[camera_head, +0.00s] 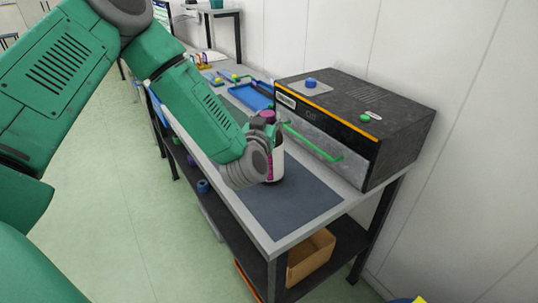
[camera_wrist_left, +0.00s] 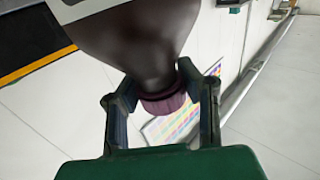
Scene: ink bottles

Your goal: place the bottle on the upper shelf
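The bottle (camera_head: 278,160) has a white label and a purple cap; it is upright at the bench's dark mat (camera_head: 300,208). Whether its base touches the mat is unclear. My left gripper (camera_head: 262,160) comes in from the left and partly hides it. In the left wrist view, my left gripper (camera_wrist_left: 158,78) has its two fingertips against the bottle's dark shoulder (camera_wrist_left: 135,40), with the purple cap (camera_wrist_left: 165,98) between the fingers. The bench has a pale upper level (camera_head: 283,243) and a dark lower shelf (camera_head: 245,255). My right gripper is out of view.
A dark box-shaped machine (camera_head: 400,125) with a green handle (camera_head: 312,144) stands right behind the bottle. A blue tray (camera_head: 250,97) lies farther back. A cardboard box (camera_head: 312,258) and a small blue item (camera_head: 203,186) are on the lower shelf. The mat's front is clear.

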